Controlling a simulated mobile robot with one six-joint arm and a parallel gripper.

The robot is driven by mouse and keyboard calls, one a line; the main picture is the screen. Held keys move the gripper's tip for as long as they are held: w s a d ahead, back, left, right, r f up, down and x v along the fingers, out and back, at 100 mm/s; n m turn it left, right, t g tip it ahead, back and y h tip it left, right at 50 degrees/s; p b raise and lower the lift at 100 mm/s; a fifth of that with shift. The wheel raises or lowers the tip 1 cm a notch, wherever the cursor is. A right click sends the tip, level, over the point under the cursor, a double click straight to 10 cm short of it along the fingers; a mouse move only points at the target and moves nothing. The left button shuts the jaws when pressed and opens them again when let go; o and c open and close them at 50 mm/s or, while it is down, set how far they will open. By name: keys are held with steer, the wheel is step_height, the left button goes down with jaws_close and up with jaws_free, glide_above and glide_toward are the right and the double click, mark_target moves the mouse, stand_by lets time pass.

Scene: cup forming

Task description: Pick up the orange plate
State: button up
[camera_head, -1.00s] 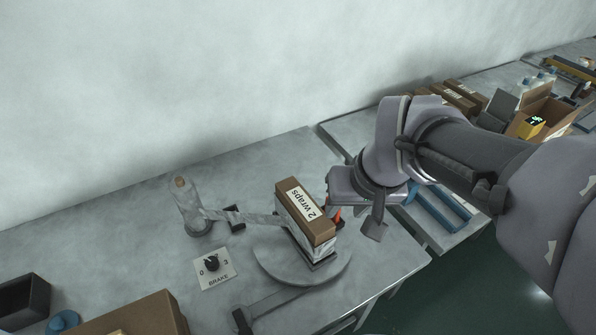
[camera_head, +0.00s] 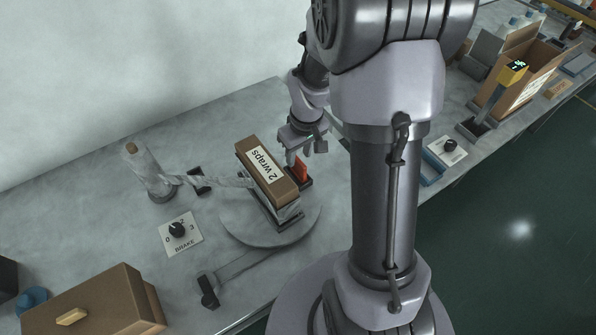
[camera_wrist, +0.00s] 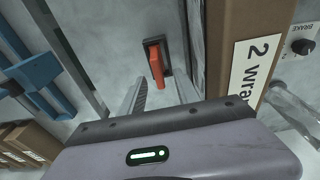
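The orange plate (camera_head: 302,168) stands upright in a small dark holder (camera_head: 299,183) on the grey table, just right of the brown "2 wraps" box. It also shows in the wrist view (camera_wrist: 157,67), upper middle, in its dark holder. My gripper (camera_head: 305,153) hangs just above and behind the plate, with its fingers pointing down. The fingers look spread apart, with nothing held between them. In the wrist view, the gripper body fills the bottom and a ribbed grey finger shows below the plate.
The "2 wraps" box (camera_head: 267,172) sits on a round turntable (camera_head: 235,228) close to the plate's left. A wrapped film roll (camera_head: 148,172) and a brake dial (camera_head: 181,233) are further left. A blue fixture (camera_wrist: 40,85) lies left in the wrist view.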

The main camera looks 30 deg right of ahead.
mark_target(299, 161)
steer(key=f, duration=0.1)
steer(key=f+b, duration=0.1)
steer(key=f, duration=0.2)
steer(key=shift+w+d+f+b, duration=0.15)
steer(key=shift+w+f+b, duration=0.05)
steer(key=shift+w+b, duration=0.15)
steer(key=shift+r, duration=0.15)
steer(key=shift+c, duration=0.5)
jaws_close()
